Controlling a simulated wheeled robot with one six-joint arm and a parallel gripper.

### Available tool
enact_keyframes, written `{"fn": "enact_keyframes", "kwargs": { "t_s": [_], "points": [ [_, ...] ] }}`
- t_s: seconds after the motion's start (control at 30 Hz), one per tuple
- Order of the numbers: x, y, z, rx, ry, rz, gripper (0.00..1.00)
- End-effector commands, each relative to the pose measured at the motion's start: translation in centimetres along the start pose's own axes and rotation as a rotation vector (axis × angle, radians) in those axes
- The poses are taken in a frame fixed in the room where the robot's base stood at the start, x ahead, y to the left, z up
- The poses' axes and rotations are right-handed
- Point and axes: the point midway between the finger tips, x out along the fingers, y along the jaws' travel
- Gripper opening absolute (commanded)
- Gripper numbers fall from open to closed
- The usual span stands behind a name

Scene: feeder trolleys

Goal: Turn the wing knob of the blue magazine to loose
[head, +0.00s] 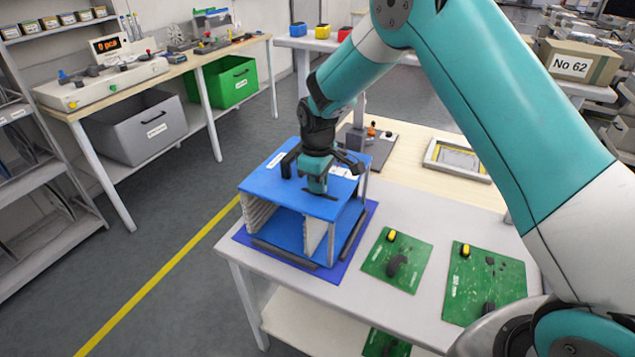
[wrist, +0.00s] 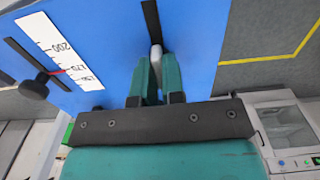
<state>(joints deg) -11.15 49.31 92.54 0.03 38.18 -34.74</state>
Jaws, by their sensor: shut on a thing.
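The blue magazine (head: 262,184) stands on the light table, an open-fronted box with a blue top plate and pale slotted side walls. My gripper (head: 317,190) points down at its top plate. In the wrist view my gripper (wrist: 156,72) has its teal fingers closed around a pale grey piece, which appears to be the wing knob (wrist: 156,52). Most of it is hidden between the fingers, so its turn position cannot be read. A dark slot (wrist: 150,18) runs beyond it in the blue plate.
A black knob (wrist: 34,88) sits beside a white scale strip (wrist: 58,55) on the plate. Green circuit boards (head: 397,260) with yellow and black parts lie right of the magazine. A blue mat (head: 358,240) lies under it. A framed tray (head: 458,160) is behind.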

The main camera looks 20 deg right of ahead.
Motion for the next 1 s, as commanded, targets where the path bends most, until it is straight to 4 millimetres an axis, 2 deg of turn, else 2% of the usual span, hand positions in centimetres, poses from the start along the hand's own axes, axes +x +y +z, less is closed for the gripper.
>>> {"fn": "enact_keyframes", "kwargs": {
  "t_s": [0.2,0.23,0.3,0.33,0.6,0.73,0.87,1.0],
  "points": [
    [-0.1,0.0,-0.1,-0.003,0.002,0.001,0.0],
    [-0.1,0.0,-0.1,-0.003,0.002,0.001,0.16],
    [-0.1,0.0,-0.1,-0.002,0.002,0.001,0.32],
    [-0.1,0.0,-0.1,-0.002,0.002,0.001,0.35],
    [-0.1,0.0,-0.1,-0.001,0.001,0.0,0.35],
    [-0.9,0.0,-0.1,0.0,0.004,0.002,0.35],
    [-3.2,0.0,-0.1,0.0,0.006,0.003,0.35],
    [-6.8,0.1,-0.1,0.0,0.007,0.004,0.35]
  ]
}}
